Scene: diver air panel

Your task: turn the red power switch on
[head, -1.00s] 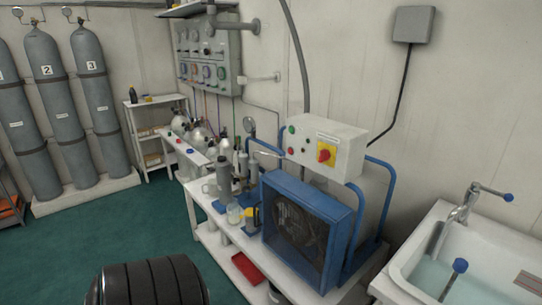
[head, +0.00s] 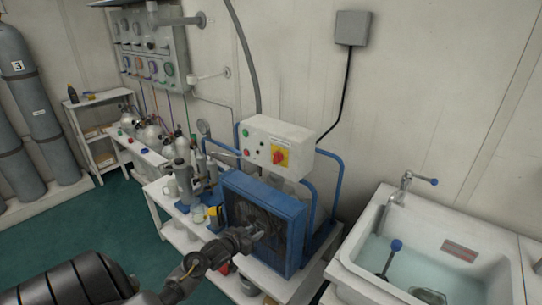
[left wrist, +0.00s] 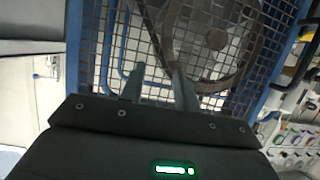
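The red power switch (head: 279,156) sits on a yellow plate on the front of a white control box (head: 264,132), above the blue-framed compressor (head: 258,205). My left gripper (head: 262,225) is in front of the compressor's grille, below and a little left of the switch, and apart from it. In the left wrist view, the two fingers of my left gripper (left wrist: 158,85) stand apart with nothing between them, facing the wire grille (left wrist: 190,40). The switch does not show in that view. My right gripper is not in view.
A white sink (head: 440,240) with a blue-handled tap is to the right. Bottles and cups stand on the white bench (head: 160,195) left of the compressor. A grey gauge panel (head: 150,50) hangs on the wall. Blue tube rails (head: 333,185) flank the box.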

